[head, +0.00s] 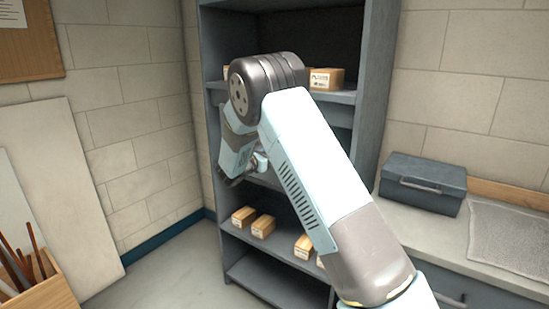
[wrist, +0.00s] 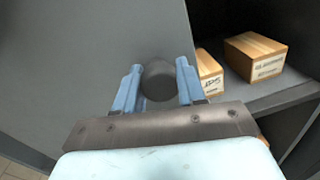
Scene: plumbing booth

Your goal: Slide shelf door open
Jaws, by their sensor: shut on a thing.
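In the wrist view, a flat grey door panel (wrist: 80,65) fills the left side and carries a dark round knob (wrist: 158,82). My gripper (wrist: 160,69) has its two blue fingers on either side of the knob, shut on it. Right of the panel's edge the shelf is open. In the head view, the tall grey shelf unit (head: 378,75) stands in the corner, with its front partly behind my arm. The knob and my gripper's fingertips are hidden there, and I cannot make out the door panel clearly.
Wooden-looking boxes sit on the shelves, including one at the upper right (head: 327,79) and one in the wrist view (wrist: 256,56). A grey toolbox (head: 423,183) stands on the counter at right. A wooden bin (head: 45,285) stands at lower left. Floor left of the shelf is clear.

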